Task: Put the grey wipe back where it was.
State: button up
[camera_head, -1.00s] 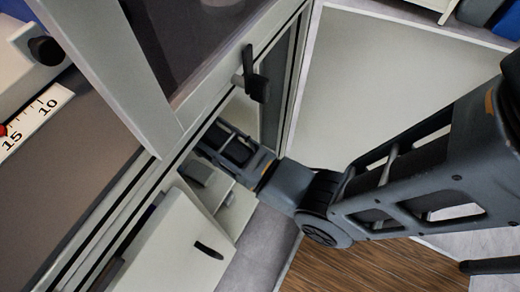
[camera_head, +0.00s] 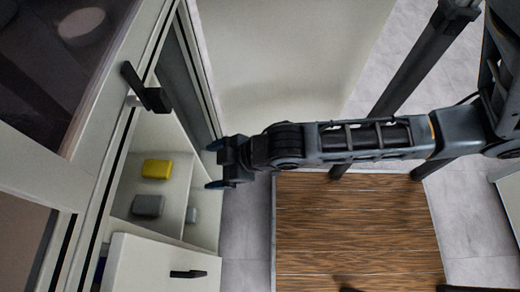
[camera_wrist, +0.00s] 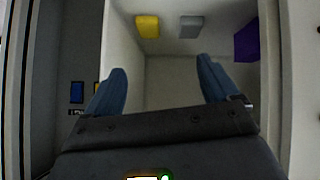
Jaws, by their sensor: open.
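A grey block (camera_head: 148,205), which looks like the grey wipe, lies on the floor of the open cabinet compartment, beside a yellow block (camera_head: 157,169). In the wrist view the grey wipe (camera_wrist: 191,27) and the yellow block (camera_wrist: 147,27) lie side by side at the far end, apart from each other. My gripper (camera_head: 214,164) is just outside the cabinet opening, facing in. Its two fingers stand wide apart in the wrist view (camera_wrist: 160,70), with nothing between them. The grey wipe is clear of the fingers.
A purple item (camera_wrist: 246,42) shows at the right in the wrist view. The lower white door (camera_head: 160,265) and the dark upper handle (camera_head: 148,90) flank the opening. Wooden flooring (camera_head: 355,230) lies outside.

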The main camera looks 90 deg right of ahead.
jog(key=s+a+r+t, duration=0.2)
jog(key=s+r, duration=0.3)
jog(key=r, duration=0.4)
jog(key=s+a+r+m+t+y, duration=0.1)
jog(key=s+a+r+t, duration=0.2)
jog(key=s+r, duration=0.3)
notch_tip(320, 180, up, 4)
jog(key=shift+a+r, duration=0.1)
jog(key=shift+a, duration=0.5)
jog(key=shift+s, duration=0.1)
jog(key=shift+r+p, duration=0.8)
